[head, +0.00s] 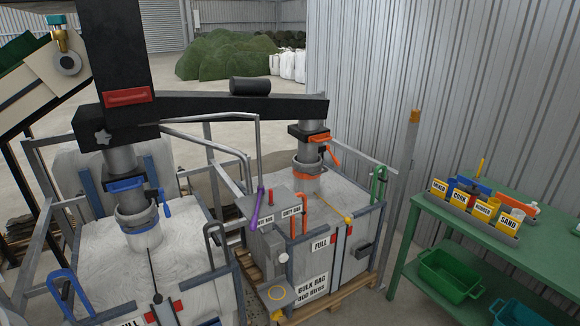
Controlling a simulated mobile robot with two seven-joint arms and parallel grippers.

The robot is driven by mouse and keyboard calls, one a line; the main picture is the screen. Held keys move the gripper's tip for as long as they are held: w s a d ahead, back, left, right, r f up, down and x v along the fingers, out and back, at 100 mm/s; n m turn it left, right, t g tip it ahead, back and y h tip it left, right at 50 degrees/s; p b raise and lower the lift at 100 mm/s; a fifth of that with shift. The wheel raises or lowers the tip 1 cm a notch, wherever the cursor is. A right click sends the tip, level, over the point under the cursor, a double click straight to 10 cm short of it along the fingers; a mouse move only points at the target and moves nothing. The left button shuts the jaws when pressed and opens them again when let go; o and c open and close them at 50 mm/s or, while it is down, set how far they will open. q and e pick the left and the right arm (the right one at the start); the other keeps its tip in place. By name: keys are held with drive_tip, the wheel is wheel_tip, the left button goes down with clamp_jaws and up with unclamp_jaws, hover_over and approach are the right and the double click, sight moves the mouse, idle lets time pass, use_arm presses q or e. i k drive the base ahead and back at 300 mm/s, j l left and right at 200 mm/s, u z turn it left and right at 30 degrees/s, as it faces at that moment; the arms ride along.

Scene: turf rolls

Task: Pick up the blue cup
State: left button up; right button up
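A small blue container (461,184), which may be the blue cup, stands in a grey tray (477,225) on the green table (450,218) at the right. Yellow labelled cards in front hide its lower part, so its full shape cannot be told. Neither of my grippers is in view.
Two full bulk bags (158,258) stand in metal frames under a black beam (225,104) with two spouts. A green bin (450,275) and a teal bin (515,313) sit below the tabletop. A corrugated wall (440,90) is behind the table. A grey post (408,160) stands left of it.

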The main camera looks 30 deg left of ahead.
sight(452, 183)
drive_tip(key=u, duration=4.7)
drive_tip(key=z, duration=4.9)
drive_tip(key=i+j+u, duration=0.2)
drive_tip(key=i+u, duration=0.55)
